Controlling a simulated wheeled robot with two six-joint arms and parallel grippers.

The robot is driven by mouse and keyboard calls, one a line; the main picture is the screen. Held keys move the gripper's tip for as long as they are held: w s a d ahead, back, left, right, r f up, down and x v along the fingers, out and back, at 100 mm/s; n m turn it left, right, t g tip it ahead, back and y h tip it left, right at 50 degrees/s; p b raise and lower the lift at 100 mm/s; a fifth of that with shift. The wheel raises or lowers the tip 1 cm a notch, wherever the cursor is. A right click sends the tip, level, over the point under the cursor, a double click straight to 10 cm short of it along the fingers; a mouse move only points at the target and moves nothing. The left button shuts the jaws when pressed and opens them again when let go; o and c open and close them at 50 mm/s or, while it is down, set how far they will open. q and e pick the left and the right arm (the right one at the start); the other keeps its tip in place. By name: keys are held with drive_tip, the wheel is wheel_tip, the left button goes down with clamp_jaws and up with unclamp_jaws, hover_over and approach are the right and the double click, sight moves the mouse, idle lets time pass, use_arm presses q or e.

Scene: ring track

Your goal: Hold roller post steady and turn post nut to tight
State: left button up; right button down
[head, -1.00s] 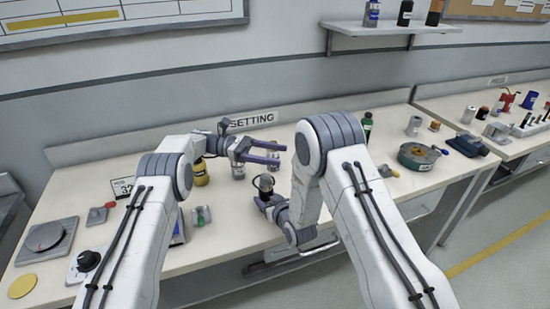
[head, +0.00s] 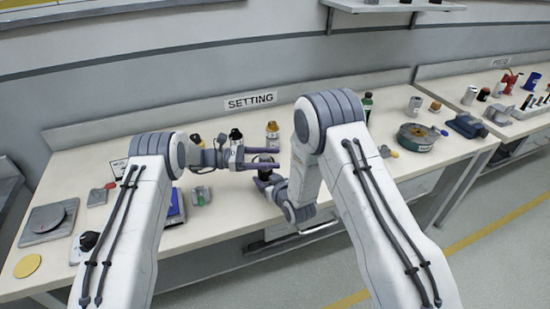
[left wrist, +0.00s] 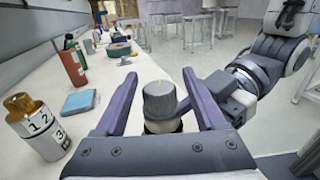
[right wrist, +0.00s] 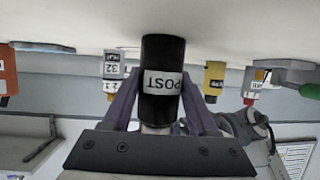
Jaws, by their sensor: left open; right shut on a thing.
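The roller post (right wrist: 163,85) is a black cylinder with a white POST label, upside down in the right wrist view. My right gripper (head: 262,179) is shut on it near the bench's front edge. In the left wrist view a grey metal cap, seemingly the post nut (left wrist: 159,100), stands between the purple fingers of my left gripper (head: 280,158). Those fingers are open, one on each side of it; I cannot tell if they touch it.
A bottle with an orange cap (head: 272,131) stands just behind the left gripper. A green bottle (head: 367,104) and a round green-rimmed drum (head: 416,138) are to the right. A grey scale (head: 47,222) is at the far left.

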use_arm(q)
drive_tip(key=shift+d, duration=0.85)
clamp_jaws()
drive_tip(key=shift+g, duration=0.3)
drive_tip(key=m+g, duration=0.2)
drive_tip(key=g, duration=0.1)
drive_tip(key=shift+s+a+m+g+y, duration=0.1)
drive_tip(key=shift+s+m+g+y, duration=0.2)
drive_tip(key=shift+m+g, duration=0.1)
drive_tip(key=shift+s, duration=0.1)
unclamp_jaws()
